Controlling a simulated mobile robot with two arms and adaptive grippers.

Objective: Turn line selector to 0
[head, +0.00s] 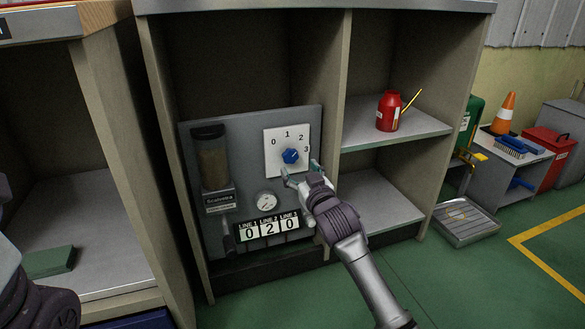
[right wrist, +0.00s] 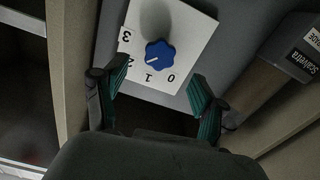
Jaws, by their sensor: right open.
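The blue selector knob (head: 290,156) sits on a white plate (head: 272,165) marked 0, 1, 2, 3, on a grey panel. In the right wrist view the knob (right wrist: 159,55) carries a white mark that points roughly between 1 and 2; its exact setting is hard to tell. My right gripper (head: 301,174) is open and empty, just below and in front of the knob. In the right wrist view its fingers (right wrist: 155,97) are spread apart, with the knob ahead of them and not between them. Only part of my left arm shows at the lower left edge; its gripper is out of view.
The panel (head: 236,150) also bears a clear cylinder (head: 212,160), a round gauge (head: 266,202) and counters (head: 268,227) reading 0, 2, 0. A cabinet divider (head: 338,120) stands to the right. A red bottle (head: 388,111) is on the right shelf.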

